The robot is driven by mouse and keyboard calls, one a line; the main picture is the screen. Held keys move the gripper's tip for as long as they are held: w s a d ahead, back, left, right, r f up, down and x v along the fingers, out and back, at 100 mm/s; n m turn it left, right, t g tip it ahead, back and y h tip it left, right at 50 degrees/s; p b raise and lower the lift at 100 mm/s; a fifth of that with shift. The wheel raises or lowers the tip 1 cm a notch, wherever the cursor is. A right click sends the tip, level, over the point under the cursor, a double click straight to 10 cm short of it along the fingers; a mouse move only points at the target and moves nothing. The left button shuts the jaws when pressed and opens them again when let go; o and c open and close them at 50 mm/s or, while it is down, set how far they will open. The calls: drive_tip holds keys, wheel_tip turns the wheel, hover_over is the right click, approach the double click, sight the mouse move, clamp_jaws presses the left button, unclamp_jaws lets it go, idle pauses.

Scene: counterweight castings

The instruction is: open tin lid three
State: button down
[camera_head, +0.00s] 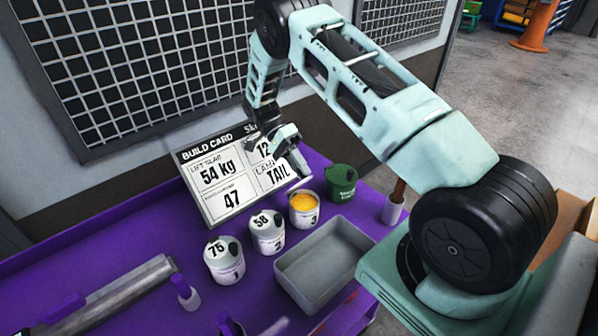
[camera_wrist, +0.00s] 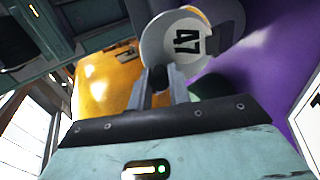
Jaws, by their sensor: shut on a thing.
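Tin three (camera_head: 303,213) stands open on the purple table, with yellow-orange contents showing. My gripper (camera_head: 292,152) is above and slightly behind it, shut on the knob of the white lid (camera_wrist: 178,42). The lid is marked 47 and is tilted in the wrist view. In the head view the lid (camera_head: 299,165) shows as a pale edge, raised clear of the tin. In the wrist view the fingers (camera_wrist: 158,82) close around the dark knob. Tin one (camera_head: 224,267), with lid 75, and tin two (camera_head: 267,238), with lid 58, are covered.
An empty grey tray (camera_head: 290,272) lies in front of tin three. A green pot (camera_head: 341,183) stands to its right. The build card (camera_head: 222,180) leans behind, reading 54 kg, 47 and TAIL. A metal bar (camera_head: 115,295) lies at the left. Table between bar and card is clear.

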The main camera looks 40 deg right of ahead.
drive_tip(key=shift+w+g+b, duration=0.4)
drive_tip(key=shift+g+b, duration=0.05)
drive_tip(key=shift+g, duration=0.15)
drive_tip(key=c, duration=1.3)
unclamp_jaws()
drive_tip(key=b+v, duration=0.2)
drive_tip(key=v, duration=0.5)
drive_tip(key=shift+w, duration=0.25)
drive_tip(key=shift+r, duration=0.1)
